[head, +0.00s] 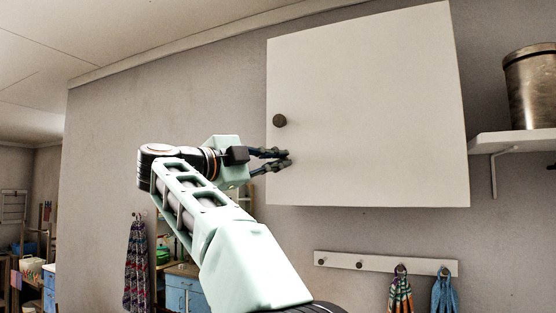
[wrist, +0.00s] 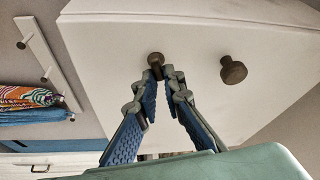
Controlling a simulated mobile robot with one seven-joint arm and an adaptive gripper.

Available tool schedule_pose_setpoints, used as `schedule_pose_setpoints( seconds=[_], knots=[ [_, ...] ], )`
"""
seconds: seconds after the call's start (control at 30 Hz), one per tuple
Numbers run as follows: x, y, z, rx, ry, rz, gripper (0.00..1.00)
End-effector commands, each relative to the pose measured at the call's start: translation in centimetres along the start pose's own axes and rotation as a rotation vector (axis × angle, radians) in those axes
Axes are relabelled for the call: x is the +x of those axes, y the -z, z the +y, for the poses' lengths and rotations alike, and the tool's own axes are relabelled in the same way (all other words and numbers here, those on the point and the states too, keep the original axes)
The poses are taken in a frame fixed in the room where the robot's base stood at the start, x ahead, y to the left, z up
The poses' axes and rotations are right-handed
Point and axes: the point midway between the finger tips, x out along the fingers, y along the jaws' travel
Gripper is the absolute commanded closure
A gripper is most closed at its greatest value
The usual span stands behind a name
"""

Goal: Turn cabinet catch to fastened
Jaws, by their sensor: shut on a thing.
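A white wall cabinet (head: 370,110) hangs on the grey wall, its front flat and closed. A round dark knob (head: 279,121) sits near its left edge and also shows in the wrist view (wrist: 233,70). A smaller dark catch (wrist: 155,59) stands on the cabinet front, apart from the knob. My gripper (head: 288,159) reaches the cabinet's left side, below the knob. In the wrist view its fingertips (wrist: 161,76) close on the catch. The fingers hide part of the catch, and in the head view I cannot make it out, so its turn angle is unclear.
A white hook rail (head: 385,263) with hanging cloths (head: 400,292) is below the cabinet. A shelf (head: 515,142) with a metal pot (head: 531,87) is at the right. The wall left of the cabinet (head: 110,120) is bare.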

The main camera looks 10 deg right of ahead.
Motion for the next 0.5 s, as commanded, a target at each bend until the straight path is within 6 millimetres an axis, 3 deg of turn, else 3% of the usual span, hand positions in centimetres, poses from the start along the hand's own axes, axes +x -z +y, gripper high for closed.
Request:
schedule_pose_setpoints(
  seconds=[0.5],
  knots=[
    [-0.02,-0.11,0.16,0.209,-0.088,-0.002,1.0]
  ],
)
